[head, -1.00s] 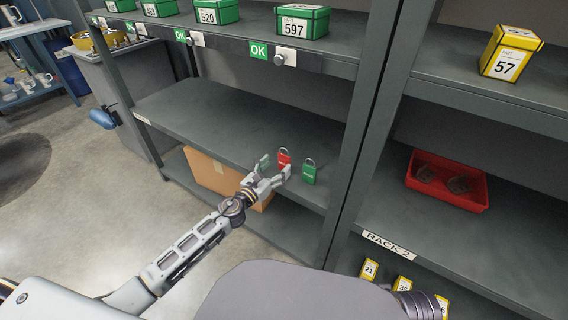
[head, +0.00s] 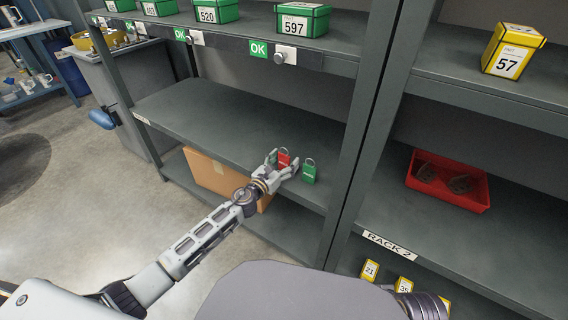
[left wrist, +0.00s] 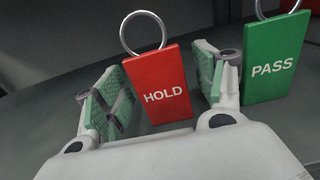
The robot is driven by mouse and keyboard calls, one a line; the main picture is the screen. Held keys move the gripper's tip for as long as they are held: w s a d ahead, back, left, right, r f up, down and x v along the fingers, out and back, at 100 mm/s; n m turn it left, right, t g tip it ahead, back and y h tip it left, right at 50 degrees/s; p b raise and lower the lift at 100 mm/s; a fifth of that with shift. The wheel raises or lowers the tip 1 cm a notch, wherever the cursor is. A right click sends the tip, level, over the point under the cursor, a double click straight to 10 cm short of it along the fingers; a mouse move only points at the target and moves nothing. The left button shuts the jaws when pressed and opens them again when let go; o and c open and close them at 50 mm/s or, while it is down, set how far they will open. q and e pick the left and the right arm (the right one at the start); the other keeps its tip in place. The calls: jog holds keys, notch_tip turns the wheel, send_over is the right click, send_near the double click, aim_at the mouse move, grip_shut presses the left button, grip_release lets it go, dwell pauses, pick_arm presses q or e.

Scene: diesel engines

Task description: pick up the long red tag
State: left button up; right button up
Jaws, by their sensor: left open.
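The red tag (head: 284,158) stands upright on the middle shelf, with a metal ring at its top. In the left wrist view the red tag (left wrist: 158,86) reads HOLD. My left gripper (head: 283,164) is open, its fingers on either side of the red tag. In the left wrist view the gripper (left wrist: 160,95) shows green pads left and right of the tag, with a gap visible on the left. The right pad is close to the tag's edge; I cannot tell whether it touches. My right gripper is not in view.
A green tag (head: 309,172) reading PASS in the left wrist view (left wrist: 272,60) stands just right of the right finger. The shelf above holds green boxes (head: 302,20). A rack post (head: 362,120) rises to the right. The shelf left of the gripper is clear.

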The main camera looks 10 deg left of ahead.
pick_arm(q)
jog(key=shift+c, duration=0.4)
jog(key=c, duration=0.9)
jog(key=shift+c, duration=0.2)
jog(key=shift+r, duration=0.15)
